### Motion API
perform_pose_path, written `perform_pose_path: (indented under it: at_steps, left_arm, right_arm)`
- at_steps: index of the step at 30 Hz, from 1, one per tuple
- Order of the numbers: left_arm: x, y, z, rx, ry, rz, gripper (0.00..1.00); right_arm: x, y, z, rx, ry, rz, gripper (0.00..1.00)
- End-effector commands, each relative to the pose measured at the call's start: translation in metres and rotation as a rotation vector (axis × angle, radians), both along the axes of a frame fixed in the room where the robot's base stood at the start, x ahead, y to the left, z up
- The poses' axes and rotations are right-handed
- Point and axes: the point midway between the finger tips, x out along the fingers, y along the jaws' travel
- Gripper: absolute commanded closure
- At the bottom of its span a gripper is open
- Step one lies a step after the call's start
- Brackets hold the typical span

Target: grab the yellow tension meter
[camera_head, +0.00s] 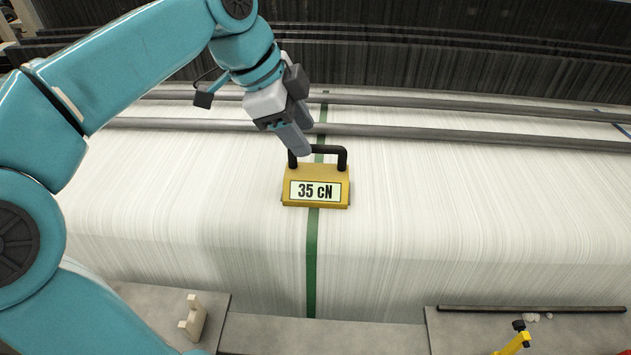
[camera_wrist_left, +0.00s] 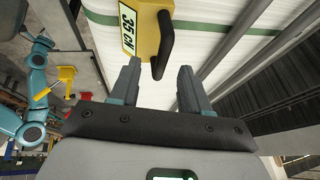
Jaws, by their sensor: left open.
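The yellow tension meter (camera_head: 316,186) sits on the white warp sheet, over a green stripe, with its "35 cN" display facing the head camera and a black handle on top. My left gripper (camera_head: 303,150) is just above and behind the handle's left side in the head view. In the left wrist view, the meter (camera_wrist_left: 147,32) is at the top, and its black handle (camera_wrist_left: 164,46) lies beyond and between the two fingertips of the left gripper (camera_wrist_left: 160,68). The jaws are open and nothing is gripped. My right gripper is not in view.
Grey bars (camera_head: 420,136) run across behind the meter. A grey ledge (camera_head: 270,335) lies in front, with a cream bracket (camera_head: 194,318), a dark rod (camera_head: 530,309) and a yellow tool (camera_head: 516,341). The white sheet right of the meter is clear.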

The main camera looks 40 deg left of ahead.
Motion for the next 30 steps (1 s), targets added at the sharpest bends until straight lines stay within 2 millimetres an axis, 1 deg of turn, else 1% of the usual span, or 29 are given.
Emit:
perform_pose_path:
  at_steps: [4, 10, 13, 19, 20, 21, 24, 30]
  left_arm:
    - [0.007, -0.002, -0.014, -0.001, 0.004, -0.001, 0.53]
    - [0.021, -0.007, -0.042, -0.001, 0.003, -0.001, 0.53]
    - [0.024, -0.008, -0.048, 0.0, 0.001, 0.0, 0.53]
    - [0.024, -0.008, -0.048, 0.0, 0.0, 0.0, 0.53]
    - [0.024, -0.008, -0.048, 0.0, 0.0, 0.0, 0.57]
    - [0.024, -0.008, -0.048, 0.0, 0.0, 0.0, 0.7]
    - [0.024, -0.008, -0.048, 0.0, 0.0, 0.0, 1.0]
    - [0.024, -0.008, -0.048, -0.001, 0.001, 0.0, 1.0]
  right_arm:
    - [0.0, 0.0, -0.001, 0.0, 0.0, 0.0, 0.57]
    - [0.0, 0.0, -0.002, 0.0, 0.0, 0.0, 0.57]
    - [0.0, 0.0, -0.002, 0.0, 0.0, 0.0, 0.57]
    - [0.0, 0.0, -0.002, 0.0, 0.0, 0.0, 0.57]
    - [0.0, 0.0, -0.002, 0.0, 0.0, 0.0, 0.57]
    - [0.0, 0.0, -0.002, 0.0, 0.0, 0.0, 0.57]
    - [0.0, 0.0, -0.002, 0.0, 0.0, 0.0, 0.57]
    - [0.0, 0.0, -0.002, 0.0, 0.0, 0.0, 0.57]
